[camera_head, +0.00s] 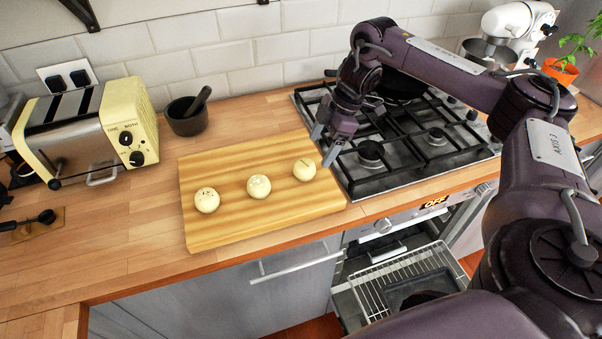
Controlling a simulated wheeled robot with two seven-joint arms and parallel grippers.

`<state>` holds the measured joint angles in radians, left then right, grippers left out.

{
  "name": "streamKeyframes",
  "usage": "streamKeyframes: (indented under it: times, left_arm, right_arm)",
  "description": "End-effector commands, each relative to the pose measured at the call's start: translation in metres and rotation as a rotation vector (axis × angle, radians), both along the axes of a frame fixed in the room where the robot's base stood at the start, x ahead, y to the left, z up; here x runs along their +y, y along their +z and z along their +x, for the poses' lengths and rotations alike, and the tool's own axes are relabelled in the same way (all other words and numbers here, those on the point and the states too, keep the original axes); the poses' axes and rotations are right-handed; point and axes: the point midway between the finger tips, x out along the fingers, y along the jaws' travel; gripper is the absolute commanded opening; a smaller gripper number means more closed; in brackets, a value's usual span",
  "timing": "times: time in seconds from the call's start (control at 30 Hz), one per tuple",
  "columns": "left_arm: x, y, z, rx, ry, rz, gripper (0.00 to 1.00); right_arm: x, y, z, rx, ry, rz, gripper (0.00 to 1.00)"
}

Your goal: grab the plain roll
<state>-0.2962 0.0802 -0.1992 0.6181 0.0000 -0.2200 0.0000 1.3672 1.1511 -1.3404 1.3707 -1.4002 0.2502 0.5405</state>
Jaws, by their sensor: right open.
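Three pale round rolls sit in a slanting row on a wooden board. The left roll (207,200) has small dark specks on top. The middle roll (259,186) has faint marks on top. The right roll (304,170) seems to have a thin line across it. I cannot tell for sure which is the plain one. My right gripper (326,145) is open and empty, pointing down near the board's right edge, above and to the right of the right roll and apart from it. My left gripper is out of view.
The board (230,226) lies on the wooden counter, with a gas hob (420,150) on its right. A dark mortar (187,118) stands behind it and a cream toaster (95,135) to the left. Below the hob, the oven is open with a rack (400,278) showing.

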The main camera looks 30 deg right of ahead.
Motion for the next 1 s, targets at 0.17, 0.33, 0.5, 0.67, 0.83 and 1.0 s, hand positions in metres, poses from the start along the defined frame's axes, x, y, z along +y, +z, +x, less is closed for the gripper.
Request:
streamKeyframes:
  times: [0.17, 0.33, 0.5, 0.67, 0.83, 1.0]
  left_arm:
    - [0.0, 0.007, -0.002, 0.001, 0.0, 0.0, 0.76]
    - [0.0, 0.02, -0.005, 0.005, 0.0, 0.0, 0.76]
    - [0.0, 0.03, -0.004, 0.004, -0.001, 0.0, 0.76]
    - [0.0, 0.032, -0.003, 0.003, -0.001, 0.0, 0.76]
    - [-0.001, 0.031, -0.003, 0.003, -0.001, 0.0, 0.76]
    - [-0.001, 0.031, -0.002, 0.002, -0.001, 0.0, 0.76]
  right_arm:
    - [0.008, -0.015, 0.002, 0.003, 0.002, 0.0, 0.77]
    - [0.022, -0.029, 0.005, 0.002, 0.004, 0.001, 0.77]
    - [0.035, -0.052, 0.009, 0.002, 0.001, 0.0, 0.77]
    - [0.039, -0.063, 0.01, 0.0, 0.001, 0.0, 0.77]
    - [0.039, -0.064, 0.011, -0.001, 0.001, 0.0, 0.77]
    - [0.039, -0.064, 0.011, -0.001, 0.001, 0.0, 0.59]
